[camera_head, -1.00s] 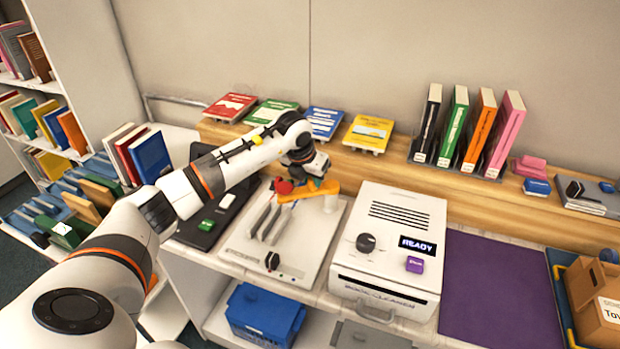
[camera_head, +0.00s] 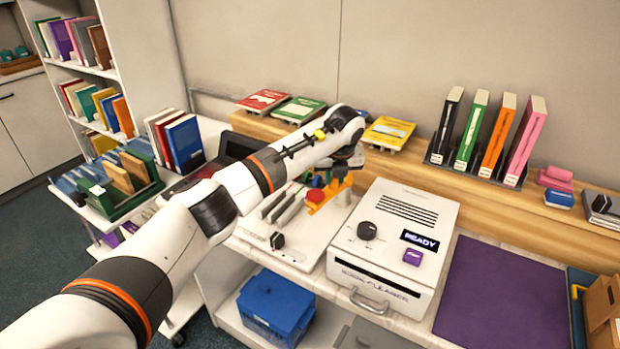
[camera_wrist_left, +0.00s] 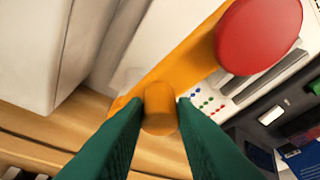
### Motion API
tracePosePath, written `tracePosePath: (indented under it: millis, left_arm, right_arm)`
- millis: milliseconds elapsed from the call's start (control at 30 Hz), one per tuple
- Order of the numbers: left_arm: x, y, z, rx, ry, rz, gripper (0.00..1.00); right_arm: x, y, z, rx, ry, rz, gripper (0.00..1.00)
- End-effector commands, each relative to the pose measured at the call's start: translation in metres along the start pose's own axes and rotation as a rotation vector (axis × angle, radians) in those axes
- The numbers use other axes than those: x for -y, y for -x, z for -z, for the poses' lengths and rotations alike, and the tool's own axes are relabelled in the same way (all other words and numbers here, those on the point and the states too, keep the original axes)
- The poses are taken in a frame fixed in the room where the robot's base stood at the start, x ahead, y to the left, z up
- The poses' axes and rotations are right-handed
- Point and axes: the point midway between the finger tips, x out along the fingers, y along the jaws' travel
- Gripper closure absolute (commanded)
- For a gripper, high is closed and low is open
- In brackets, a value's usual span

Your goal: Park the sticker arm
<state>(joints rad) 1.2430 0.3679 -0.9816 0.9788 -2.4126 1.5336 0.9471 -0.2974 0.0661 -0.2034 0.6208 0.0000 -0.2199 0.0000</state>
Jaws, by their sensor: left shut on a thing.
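The sticker arm (camera_head: 333,189) is an orange bar with a red round end, on a white sticker machine (camera_head: 307,232) with upright grey plates. In the left wrist view the orange bar (camera_wrist_left: 185,55) runs from lower left to upper right, with the red disc (camera_wrist_left: 258,35) at its upper right end. My left gripper (camera_head: 322,181) is at the arm, partly hidden by my wrist in the head view. In the left wrist view its two green fingers (camera_wrist_left: 160,115) are shut on an orange knob (camera_wrist_left: 160,110) of the arm. My right gripper is not in view.
A white cleaner box (camera_head: 400,235) showing READY stands close on the right, with a purple mat (camera_head: 503,298) beyond it. Books lie and stand on the wooden shelf (camera_head: 420,165) behind. A cart (camera_head: 125,205) with books is at left. A blue bin (camera_head: 272,308) sits below.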

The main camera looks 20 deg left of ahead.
Motion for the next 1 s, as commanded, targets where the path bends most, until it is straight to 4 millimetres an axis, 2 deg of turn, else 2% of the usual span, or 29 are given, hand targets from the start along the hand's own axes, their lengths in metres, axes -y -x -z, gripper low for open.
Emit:
tracePosePath:
  millis: [133,367,933,967,1000]
  left_arm:
    - [-0.009,0.002,-0.002,-0.006,0.072,0.030,1.00]
    - [-0.014,0.003,-0.004,-0.007,0.147,0.060,1.00]
    - [-0.016,0.004,-0.004,-0.006,0.173,0.069,1.00]
    - [-0.016,0.004,-0.004,-0.006,0.173,0.069,0.71]
    - [-0.016,0.004,-0.004,-0.006,0.173,0.069,0.64]
  right_arm:
    - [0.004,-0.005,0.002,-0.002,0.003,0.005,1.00]
    - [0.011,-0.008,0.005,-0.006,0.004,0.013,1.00]
    - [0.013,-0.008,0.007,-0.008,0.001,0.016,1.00]
    - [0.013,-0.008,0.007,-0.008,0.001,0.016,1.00]
    - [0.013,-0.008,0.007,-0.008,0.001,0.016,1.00]
